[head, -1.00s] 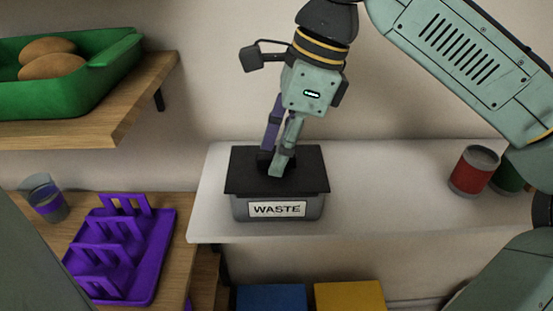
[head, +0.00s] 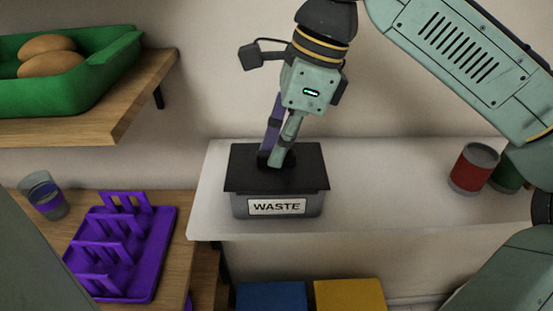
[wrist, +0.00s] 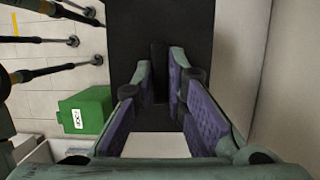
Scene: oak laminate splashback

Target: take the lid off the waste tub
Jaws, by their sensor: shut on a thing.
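The waste tub (head: 240,207) is a grey box with a white WASTE label. It stands on the white shelf. Its flat black lid (head: 306,178) sits on top of the tub and also fills the upper middle of the wrist view (wrist: 130,30). My gripper (head: 276,160) reaches down to the middle of the lid, with its purple-padded fingers shut on the lid's black handle (wrist: 160,75). The fingers hide most of the handle in the head view.
A red can (head: 473,168) and a dark green can (head: 507,176) stand to the right on the white shelf (head: 400,200). A purple rack (head: 120,250) and a glass (head: 44,196) are at lower left. A green tray (head: 95,75) with brown loaves is on the upper left shelf.

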